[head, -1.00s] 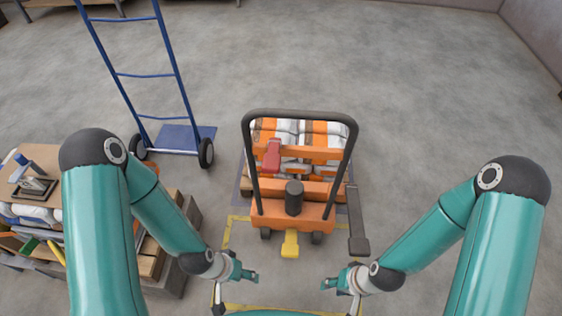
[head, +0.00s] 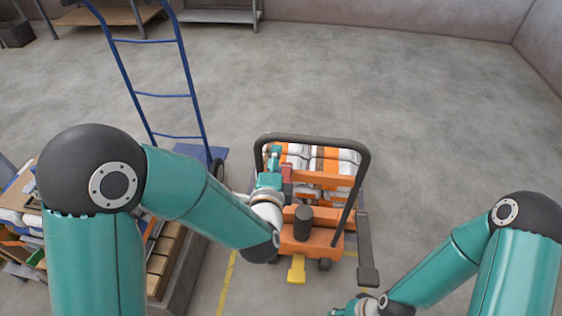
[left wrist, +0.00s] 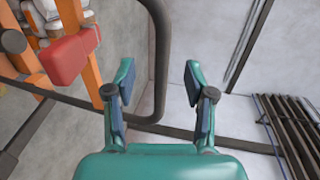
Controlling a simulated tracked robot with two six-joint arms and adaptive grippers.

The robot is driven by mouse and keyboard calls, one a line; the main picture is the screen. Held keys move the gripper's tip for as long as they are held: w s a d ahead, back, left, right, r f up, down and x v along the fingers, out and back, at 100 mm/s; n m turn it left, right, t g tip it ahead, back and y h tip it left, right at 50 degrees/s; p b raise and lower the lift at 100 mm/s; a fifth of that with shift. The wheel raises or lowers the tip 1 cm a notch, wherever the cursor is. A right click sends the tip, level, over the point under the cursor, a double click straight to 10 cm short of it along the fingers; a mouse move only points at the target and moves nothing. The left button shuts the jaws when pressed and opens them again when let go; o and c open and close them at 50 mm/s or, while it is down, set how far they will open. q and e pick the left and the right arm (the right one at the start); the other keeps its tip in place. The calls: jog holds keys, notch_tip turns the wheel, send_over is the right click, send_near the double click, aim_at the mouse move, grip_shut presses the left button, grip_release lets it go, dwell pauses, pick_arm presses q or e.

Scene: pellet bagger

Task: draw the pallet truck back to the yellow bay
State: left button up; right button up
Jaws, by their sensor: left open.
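The orange pallet truck (head: 320,242) stands ahead with its black hoop handle (head: 366,165) upright, and white and orange bags (head: 330,158) lie behind it. My left gripper (head: 273,153) is at the left side of the hoop, beside the red part (head: 287,173). In the left wrist view it is open and empty (left wrist: 158,78); the hoop's bar (left wrist: 163,50) shows beyond and between the fingers, with the red part (left wrist: 68,57) to the left. My right gripper (head: 343,309) is low at the bottom edge, partly cut off. The yellow bay line (head: 228,283) shows on the floor, partly hidden.
A blue hand truck (head: 165,95) stands at the left behind my left arm. A loaded bench (head: 20,215) and wooden crate (head: 165,265) are at the left. A yellow pedal (head: 296,268) sticks out in front. The floor behind and right is clear.

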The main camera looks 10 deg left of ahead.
aim_at(286, 141)
pick_arm(q)
jog(key=x, duration=0.6)
jog(key=d+x, duration=0.1)
jog(key=x, duration=0.2)
jog(key=shift+w+d+r, duration=0.1)
jog(key=shift+w+r, duration=0.05)
jog(key=shift+w, duration=0.3)
pick_arm(e)
jog(key=shift+f, duration=0.2)
jog(key=shift+o, duration=0.3)
